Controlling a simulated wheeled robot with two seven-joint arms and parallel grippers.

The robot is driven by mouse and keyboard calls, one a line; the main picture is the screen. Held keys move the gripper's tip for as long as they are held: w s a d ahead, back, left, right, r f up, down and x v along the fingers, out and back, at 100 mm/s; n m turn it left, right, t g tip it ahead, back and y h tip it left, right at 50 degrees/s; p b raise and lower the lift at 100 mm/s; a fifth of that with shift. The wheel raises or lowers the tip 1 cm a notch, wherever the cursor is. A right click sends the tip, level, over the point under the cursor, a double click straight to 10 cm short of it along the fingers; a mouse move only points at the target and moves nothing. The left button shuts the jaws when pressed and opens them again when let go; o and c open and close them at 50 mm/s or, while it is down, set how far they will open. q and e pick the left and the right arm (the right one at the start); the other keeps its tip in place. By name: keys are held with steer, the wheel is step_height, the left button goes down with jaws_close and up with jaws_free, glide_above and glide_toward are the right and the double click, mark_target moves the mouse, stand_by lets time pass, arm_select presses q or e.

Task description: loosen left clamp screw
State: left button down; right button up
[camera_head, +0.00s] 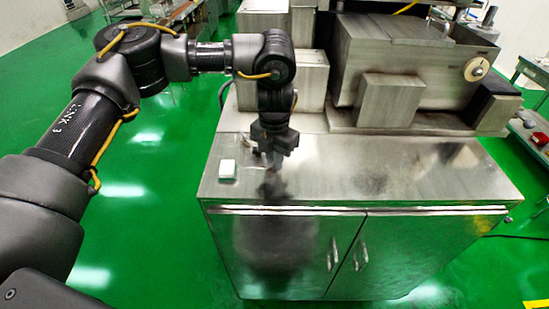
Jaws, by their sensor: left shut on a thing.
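My left arm comes in from the left and bends down over the steel cabinet top (400,180). My left gripper (273,160) points down in front of the machine's left steel block (283,80), low over the cabinet top. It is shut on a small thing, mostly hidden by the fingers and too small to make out. I cannot pick out the left clamp screw for certain. My right gripper is not in view.
A small white box (227,169) lies on the cabinet top just left of the gripper. The steel machine (390,100) stands along the back, with a pale round disc (476,69) at its right. The front right of the cabinet top is clear.

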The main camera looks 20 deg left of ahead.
arm_select(q)
steer(key=shift+n, duration=0.6)
steer(key=c, duration=1.5)
jaws_free()
steer(key=shift+c, duration=0.2)
steer(key=shift+r, duration=0.5)
step_height(320, 180, up, 10)
steer(key=b, duration=0.2)
steer(key=shift+b, duration=0.35)
steer(key=shift+f, duration=0.15)
